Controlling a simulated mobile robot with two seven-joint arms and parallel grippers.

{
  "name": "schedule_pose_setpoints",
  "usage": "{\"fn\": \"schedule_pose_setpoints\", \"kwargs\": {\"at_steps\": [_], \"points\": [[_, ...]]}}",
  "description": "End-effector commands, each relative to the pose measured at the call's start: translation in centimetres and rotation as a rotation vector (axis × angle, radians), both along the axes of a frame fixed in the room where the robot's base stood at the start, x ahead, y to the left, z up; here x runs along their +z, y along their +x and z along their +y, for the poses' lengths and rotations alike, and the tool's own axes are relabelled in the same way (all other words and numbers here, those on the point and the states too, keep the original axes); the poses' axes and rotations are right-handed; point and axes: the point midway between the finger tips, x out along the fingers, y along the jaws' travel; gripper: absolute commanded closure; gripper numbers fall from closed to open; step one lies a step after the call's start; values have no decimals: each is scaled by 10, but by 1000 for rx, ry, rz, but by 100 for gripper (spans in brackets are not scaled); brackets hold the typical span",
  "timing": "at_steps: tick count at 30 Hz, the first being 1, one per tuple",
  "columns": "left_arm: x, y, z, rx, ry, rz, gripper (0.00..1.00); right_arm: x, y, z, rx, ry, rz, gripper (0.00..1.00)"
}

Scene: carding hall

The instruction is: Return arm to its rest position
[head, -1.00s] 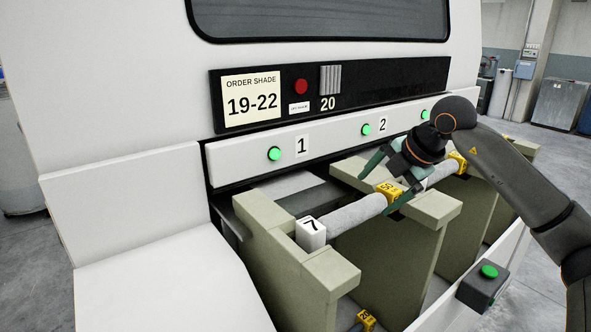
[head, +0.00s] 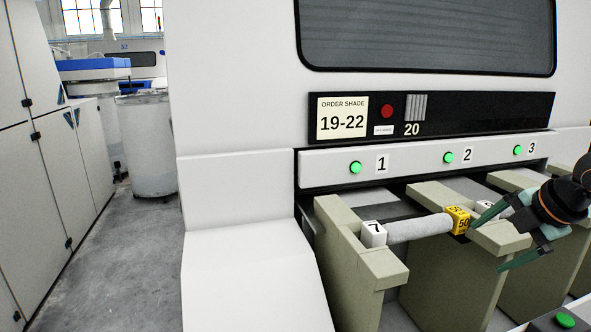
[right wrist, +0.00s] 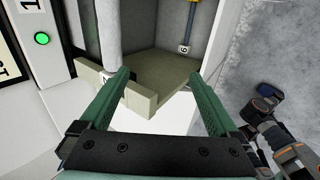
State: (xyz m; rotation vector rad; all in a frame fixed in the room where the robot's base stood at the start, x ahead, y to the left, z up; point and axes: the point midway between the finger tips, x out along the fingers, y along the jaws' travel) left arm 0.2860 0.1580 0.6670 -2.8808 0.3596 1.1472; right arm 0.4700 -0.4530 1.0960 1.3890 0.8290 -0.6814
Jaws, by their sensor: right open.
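My right gripper (head: 490,241) is at the right of the head view, open and empty. Its green fingers point left, in front of the second cream stand. One finger overlaps the stand's top in the picture; I cannot tell if they touch. The right wrist view shows the two fingers (right wrist: 160,76) spread apart with nothing between them. Beyond them are a cream stand (right wrist: 131,95) and pale floor. A grey roller (head: 418,228) lies across the stands, with a white block marked 7 (head: 374,234) and a yellow block marked 50 (head: 459,220) at its ends. My left gripper does not show.
The white machine has a panel with green lights 1 (head: 355,168), 2 (head: 448,158) and 3 (head: 517,150). Cream stands (head: 341,235) jut out below. A box with a green button (head: 566,320) is at lower right. Open floor (head: 135,265) lies at the left.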

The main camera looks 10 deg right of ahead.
Motion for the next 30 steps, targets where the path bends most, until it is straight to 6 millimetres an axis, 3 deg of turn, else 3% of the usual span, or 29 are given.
{"fn": "schedule_pose_setpoints", "kwargs": {"at_steps": [1,6,9,13,16,20,23,25,27,30], "points": [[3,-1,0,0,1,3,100,-20,9,33,111,66,6,3],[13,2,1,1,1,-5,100,-60,20,130,408,314,-61,3],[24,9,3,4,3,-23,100,-76,16,196,544,545,-150,3],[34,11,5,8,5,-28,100,-81,8,257,559,870,-317,3],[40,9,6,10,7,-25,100,-86,6,278,429,1084,-443,3],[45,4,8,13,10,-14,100,-115,5,276,107,1261,-549,3],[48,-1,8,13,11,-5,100,-161,-6,264,-209,1306,-550,3],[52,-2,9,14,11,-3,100,-204,-25,257,-440,1294,-499,3],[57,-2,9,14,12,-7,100,-249,-53,255,-651,1254,-411,3],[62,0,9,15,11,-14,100,-300,-98,260,-864,1186,-270,3]]}}
